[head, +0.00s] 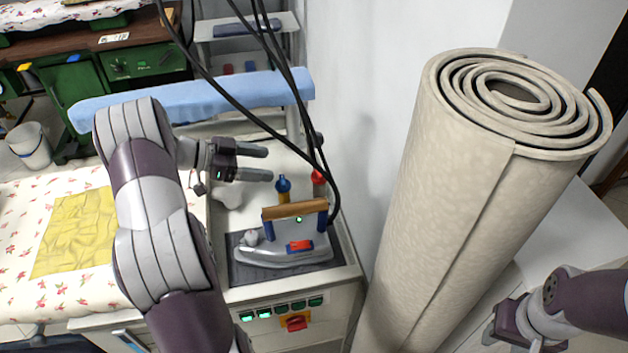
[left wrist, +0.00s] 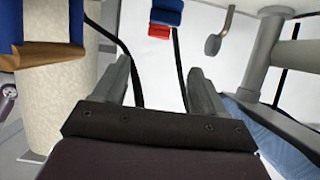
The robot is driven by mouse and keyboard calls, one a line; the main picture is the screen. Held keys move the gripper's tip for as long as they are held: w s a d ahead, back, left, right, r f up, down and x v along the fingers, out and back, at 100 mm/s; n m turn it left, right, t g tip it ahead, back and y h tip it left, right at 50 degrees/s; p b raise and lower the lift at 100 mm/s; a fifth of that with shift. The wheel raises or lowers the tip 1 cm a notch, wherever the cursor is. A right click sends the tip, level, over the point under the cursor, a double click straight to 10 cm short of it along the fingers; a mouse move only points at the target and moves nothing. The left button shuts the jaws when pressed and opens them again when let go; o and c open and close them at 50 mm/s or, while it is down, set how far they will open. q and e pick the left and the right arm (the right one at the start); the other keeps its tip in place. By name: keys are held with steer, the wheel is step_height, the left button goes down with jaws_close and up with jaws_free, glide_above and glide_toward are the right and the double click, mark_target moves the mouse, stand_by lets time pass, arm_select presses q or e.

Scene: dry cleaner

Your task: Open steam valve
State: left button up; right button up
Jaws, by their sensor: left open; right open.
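In the head view, two upright fittings stand behind the iron: one with a blue knob (head: 283,184) on a brass-coloured stem, one with a red top (head: 319,177). I cannot tell which is the steam valve. My left gripper (head: 271,164) is open and empty, pointing right above the station, apart from the fittings. In the left wrist view its fingers (left wrist: 160,85) are spread, with a grey lever-like part (left wrist: 219,35) beyond them.
An iron (head: 285,252) with a wooden handle sits on a dark pad. Black hoses hang over the fittings. A blue padded board (head: 190,103) lies behind my left gripper. A tall carpet roll (head: 460,200) stands right of the station. A yellow cloth (head: 75,235) lies at left.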

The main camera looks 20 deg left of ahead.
mark_target(317, 171)
arm_select(q)
steer(key=x, duration=1.2)
steer(key=shift+d+f+p, duration=0.2)
steer(key=shift+d+p, duration=0.1)
steer(key=shift+p, duration=0.1)
steer(key=c, duration=1.1)
